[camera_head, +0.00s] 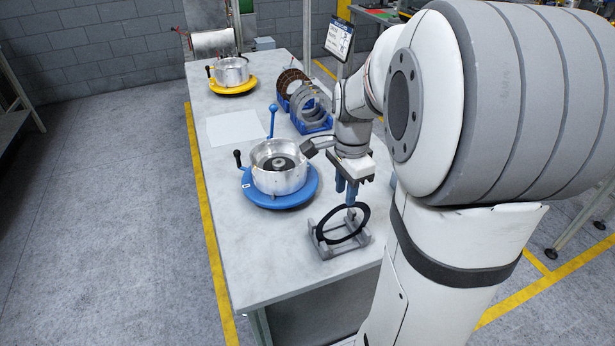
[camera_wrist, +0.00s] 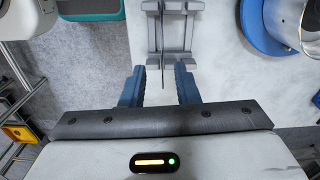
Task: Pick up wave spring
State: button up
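A thin black ring (camera_head: 345,240), which I take for the wave spring, stands tilted in a grey cradle (camera_head: 362,243) near the table's front right edge. In the wrist view the ring (camera_wrist: 162,50) shows edge-on as a thin dark line, with the cradle (camera_wrist: 182,62) around it. My gripper (camera_head: 349,196) points down over the ring's upper part. In the wrist view my gripper (camera_wrist: 161,76) is open, with blue fingers to the left and right of the ring's line. A clear gap shows between the fingers, and I see no contact with the ring.
A silver drum on a blue round base (camera_head: 295,198) stands left of the cradle, with a blue lever behind it. Blue bins (camera_head: 312,124) of brown and grey rings are farther back. A drum on a yellow base (camera_head: 232,89) and a white sheet (camera_head: 235,127) are beyond.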

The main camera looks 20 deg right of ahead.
jog(key=shift+w+d+f+m, duration=0.1)
jog(key=shift+d+f+m, duration=0.15)
jog(key=shift+f, duration=0.15)
jog(key=shift+w+d+f+m, duration=0.15)
jog(key=shift+f+m, duration=0.1)
jog(key=shift+f, duration=0.15)
notch_tip(320, 180, down, 7)
jog(key=p, duration=0.1)
jog(key=shift+d, duration=0.2)
jog(key=shift+r, duration=0.1)
jog(key=shift+c, duration=0.3)
grip_shut()
